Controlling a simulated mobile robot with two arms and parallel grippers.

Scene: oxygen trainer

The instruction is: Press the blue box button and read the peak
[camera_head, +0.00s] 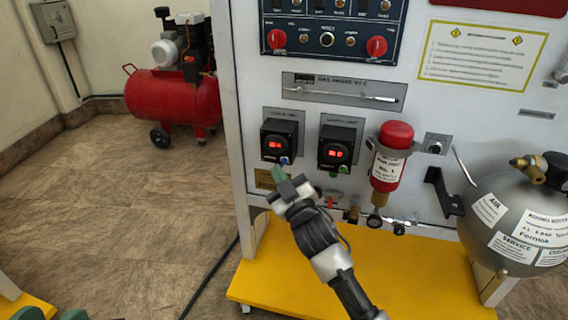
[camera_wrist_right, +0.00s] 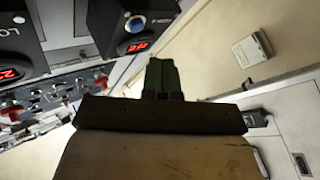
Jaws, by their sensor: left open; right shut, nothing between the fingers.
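The black box with the blue button (camera_head: 285,160) is on the left of the panel; its red display (camera_head: 275,144) is lit but too small to read. The button also shows in the right wrist view (camera_wrist_right: 135,24), with the display (camera_wrist_right: 137,47) under it. My right gripper (camera_head: 277,174) is shut and empty, its green fingertips just below and left of the button. In the wrist view its fingers (camera_wrist_right: 163,75) look apart from the button. My left gripper (camera_head: 52,314) is open at the bottom left edge, mostly out of frame.
A second black box (camera_head: 337,145) with a lit display and a green button stands to the right. A red cylinder (camera_head: 391,160) and a grey tank (camera_head: 515,222) are further right. A yellow base (camera_head: 290,285) lies below. A red compressor (camera_head: 172,97) stands behind left; floor between is clear.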

